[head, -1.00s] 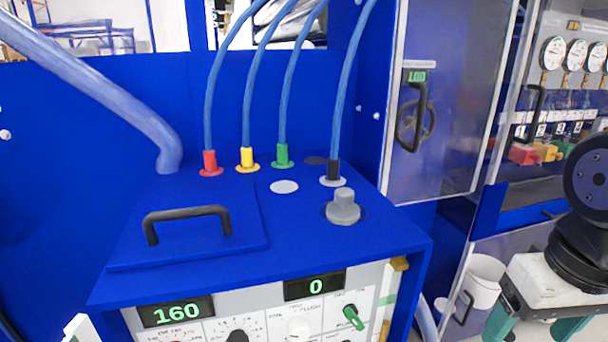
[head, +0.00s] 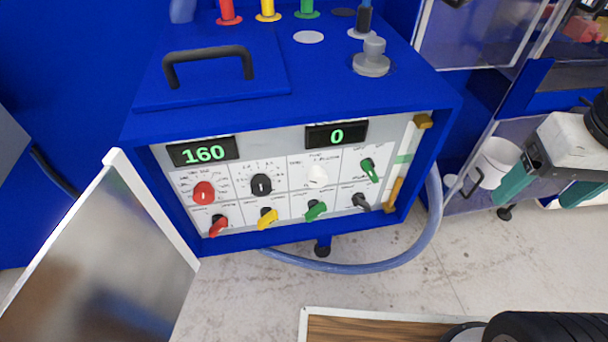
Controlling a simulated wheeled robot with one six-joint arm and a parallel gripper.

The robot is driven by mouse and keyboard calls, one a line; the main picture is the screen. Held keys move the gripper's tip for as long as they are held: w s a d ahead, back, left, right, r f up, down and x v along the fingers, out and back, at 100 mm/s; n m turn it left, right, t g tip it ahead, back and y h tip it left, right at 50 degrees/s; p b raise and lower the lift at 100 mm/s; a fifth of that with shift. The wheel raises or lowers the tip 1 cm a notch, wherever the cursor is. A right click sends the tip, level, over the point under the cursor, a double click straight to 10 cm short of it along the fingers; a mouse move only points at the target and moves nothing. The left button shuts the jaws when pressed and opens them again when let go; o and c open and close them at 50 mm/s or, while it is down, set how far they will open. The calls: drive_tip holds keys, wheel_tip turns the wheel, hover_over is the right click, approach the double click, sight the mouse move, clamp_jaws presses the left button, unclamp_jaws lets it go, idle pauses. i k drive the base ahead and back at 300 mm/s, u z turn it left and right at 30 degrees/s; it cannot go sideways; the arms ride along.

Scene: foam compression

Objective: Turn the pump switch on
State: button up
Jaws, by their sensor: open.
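The control panel (head: 280,180) is on the front of a blue cabinet and carries several knobs and switches. The upper row has a red knob (head: 204,193), a black knob (head: 261,185), a white knob (head: 317,176) and a green switch (head: 369,169), whose lever is tilted. The lower row has red (head: 218,227), yellow (head: 267,218), green (head: 315,210) and grey (head: 361,202) handles. The labels are too small to tell which is the pump switch. My gripper (head: 547,190), with teal fingers, is open and empty, well right of the panel.
Displays read 160 (head: 203,151) and 0 (head: 337,135). An opened door (head: 105,265) stands at the panel's left. A blue hose (head: 385,264) loops below and right of the cabinet. A white bucket (head: 494,163) is behind my gripper.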

sight(367, 165)
drive_tip(key=u, duration=0.5)
drive_tip(key=k, duration=0.9)
drive_tip(key=z, duration=1)
